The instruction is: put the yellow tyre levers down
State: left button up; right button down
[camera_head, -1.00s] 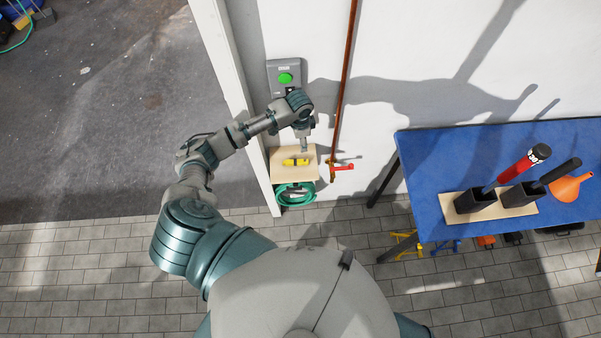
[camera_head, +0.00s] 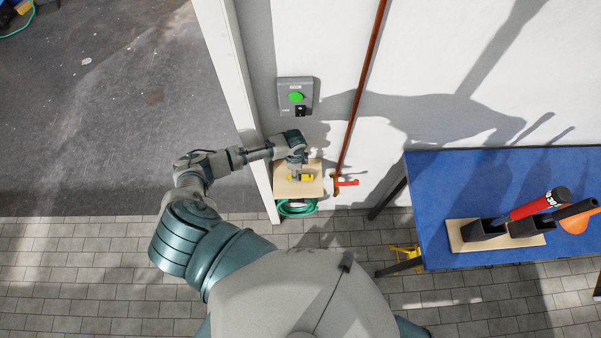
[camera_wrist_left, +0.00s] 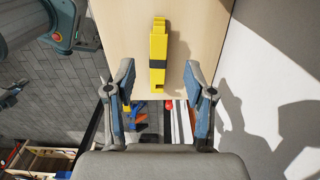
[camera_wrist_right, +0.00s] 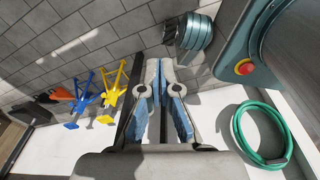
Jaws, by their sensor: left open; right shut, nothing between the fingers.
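The yellow tyre levers (camera_wrist_left: 158,62), bundled with a dark band, lie on the small pale wooden shelf (camera_wrist_left: 120,20) by the wall. In the head view the levers (camera_head: 301,178) are partly covered by my left gripper (camera_head: 297,174), which is over the shelf (camera_head: 312,188). In the left wrist view my left gripper (camera_wrist_left: 161,78) is open, one finger on each side of the bundle, with a gap at both sides. My right gripper (camera_wrist_right: 159,68) is shut and empty, away from the levers; it is out of the head view.
A grey box with a green button (camera_head: 296,97) is on the wall above the shelf. A green hose (camera_head: 297,208) hangs below it. A copper pipe (camera_head: 361,90) with a red-handled valve (camera_head: 347,183) is just right. A blue-topped bench (camera_head: 435,190) stands further right.

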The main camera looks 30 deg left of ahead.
aim_at(300, 178)
pick_arm(q)
jog(key=shift+s+f, duration=0.15)
jog(key=shift+f, duration=0.1)
jog(key=f+b, duration=0.4)
jog(key=shift+w+d+f, duration=0.15)
jog(key=shift+w+d, duration=0.1)
jog(key=shift+d, duration=0.05)
jog(key=shift+f+b, duration=0.15)
jog(key=shift+b, duration=0.35)
jog(key=shift+s+r, duration=0.1)
jog(key=shift+r, duration=0.1)
jog(key=shift+a, duration=0.1)
grip_shut()
pick_arm(e)
jog(key=f, duration=0.5)
jog(key=shift+a, duration=0.25)
